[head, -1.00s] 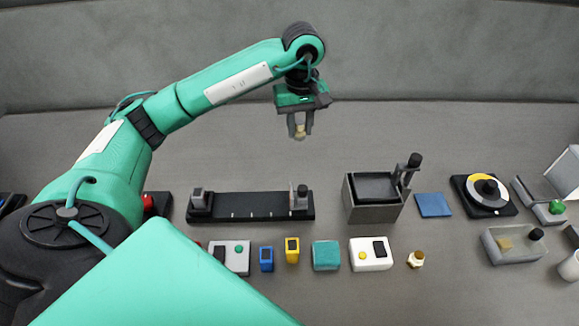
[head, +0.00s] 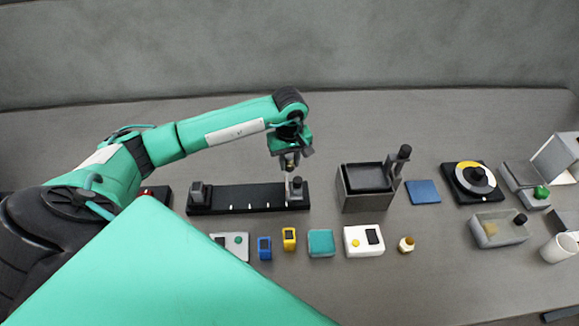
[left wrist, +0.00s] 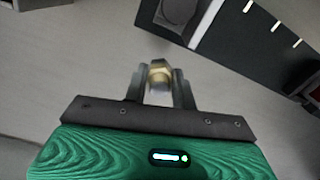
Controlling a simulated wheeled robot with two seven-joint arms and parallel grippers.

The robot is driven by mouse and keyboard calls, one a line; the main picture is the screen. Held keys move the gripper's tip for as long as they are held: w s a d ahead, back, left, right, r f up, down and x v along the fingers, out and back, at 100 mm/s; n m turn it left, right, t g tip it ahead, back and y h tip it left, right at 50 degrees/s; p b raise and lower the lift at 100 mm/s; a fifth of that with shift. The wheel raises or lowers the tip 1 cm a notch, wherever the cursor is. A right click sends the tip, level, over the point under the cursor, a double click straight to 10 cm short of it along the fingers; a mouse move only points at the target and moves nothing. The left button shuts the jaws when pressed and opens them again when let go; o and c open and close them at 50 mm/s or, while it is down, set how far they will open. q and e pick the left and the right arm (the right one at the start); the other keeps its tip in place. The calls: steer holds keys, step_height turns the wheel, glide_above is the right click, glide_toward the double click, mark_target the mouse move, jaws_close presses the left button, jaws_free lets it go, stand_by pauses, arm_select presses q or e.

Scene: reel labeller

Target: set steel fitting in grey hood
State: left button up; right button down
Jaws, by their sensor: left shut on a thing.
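My left gripper (head: 290,163) hangs at the far side of a long black rail, near its right-end block. It is shut on a small fitting; in the left wrist view the fitting (left wrist: 159,75) sits between the fingertips, with a brass-toned hexagonal part and a greyish end. The grey hood cannot be named for certain: a pale grey open-fronted housing (head: 558,157) stands at the far right, apart from my gripper. My right gripper is not in view.
The black rail (head: 240,197) has upright end blocks. A grey box (head: 365,203) with a black-knobbed post, a blue pad (head: 423,192) and a dial (head: 470,182) stand right of it. Another brass-and-white fitting (head: 406,244) stands in front. The table behind the rail is clear.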

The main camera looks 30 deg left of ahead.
mark_target(290, 170)
arm_select(q)
step_height(290, 170, down, 4)
steer(key=shift+r+p, duration=0.25)
steer(key=shift+p, duration=0.2)
steer(key=shift+f+b, duration=0.3)
steer(key=shift+f, duration=0.15)
steer(key=o, duration=1)
steer(key=shift+r, duration=0.1)
